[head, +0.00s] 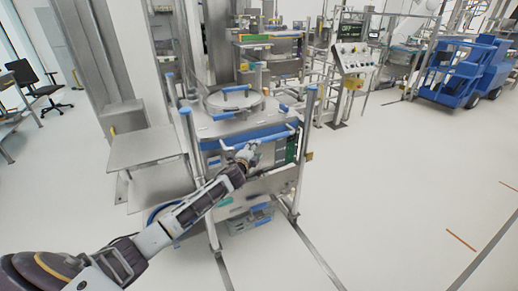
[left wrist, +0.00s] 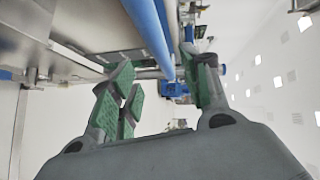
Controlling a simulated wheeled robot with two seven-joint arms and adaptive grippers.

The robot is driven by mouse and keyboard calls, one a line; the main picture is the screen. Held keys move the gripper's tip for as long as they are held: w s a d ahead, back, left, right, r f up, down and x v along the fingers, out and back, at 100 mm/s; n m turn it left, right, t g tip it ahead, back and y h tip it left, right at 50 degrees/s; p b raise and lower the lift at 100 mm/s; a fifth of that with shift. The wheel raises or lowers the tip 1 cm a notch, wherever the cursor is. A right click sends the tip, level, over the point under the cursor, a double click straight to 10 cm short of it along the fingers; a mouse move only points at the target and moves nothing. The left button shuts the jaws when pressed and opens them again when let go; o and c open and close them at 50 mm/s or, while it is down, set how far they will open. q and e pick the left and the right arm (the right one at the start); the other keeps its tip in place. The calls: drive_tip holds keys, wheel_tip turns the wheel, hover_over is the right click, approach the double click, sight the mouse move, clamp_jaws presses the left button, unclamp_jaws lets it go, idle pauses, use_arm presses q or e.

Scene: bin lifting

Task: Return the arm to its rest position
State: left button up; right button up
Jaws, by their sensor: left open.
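My left arm (head: 190,207) reaches from the lower left of the head view to the front of a metal machine. My left gripper (head: 248,152) is at the arm's far end, close to a blue horizontal bar (head: 250,136) on the machine's front. In the left wrist view the gripper (left wrist: 160,75) has its green-padded fingers apart. A blue bar (left wrist: 150,30) runs past the fingertips there; I cannot tell whether they touch it. My right gripper is out of view.
A steel side table (head: 145,147) stands left of the machine. A grey bin (head: 250,222) sits low under it. A control panel (head: 352,57) stands behind right, and a blue cart (head: 455,75) far right. The floor (head: 400,190) at right is clear.

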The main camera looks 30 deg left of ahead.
use_arm(q)
drive_tip(key=s+a+f+n+g, duration=0.15)
drive_tip(key=s+f, duration=0.25)
drive_tip(key=f, duration=0.7)
drive_tip(key=s+f+n+g, duration=0.2)
drive_tip(key=s+f+g, duration=0.1)
drive_tip(key=f, duration=0.9)
drive_tip(key=s+f+n+g, duration=0.2)
drive_tip(key=s+f, duration=0.6)
drive_tip(key=f, duration=0.3)
drive_tip(key=s+f+n+g, duration=0.1)
drive_tip(key=s+f+g, duration=0.1)
drive_tip(key=s+f, duration=0.7)
drive_tip(key=s+d+f+n+g, duration=0.2)
drive_tip(key=s+f, duration=0.5)
drive_tip(key=s, duration=0.7)
drive_tip(key=s+d+f+n+g+h, duration=0.1)
drive_tip(key=s+d+f, duration=0.3)
drive_tip(key=s+f, duration=0.4)
drive_tip(key=s+d+f+n+g, duration=0.3)
drive_tip(key=s+f, duration=0.4)
drive_tip(key=s, duration=1.4)
drive_tip(key=shift+s+d+f, duration=0.2)
drive_tip(key=shift+d+f, duration=0.15)
drive_tip(key=shift+g, duration=0.25)
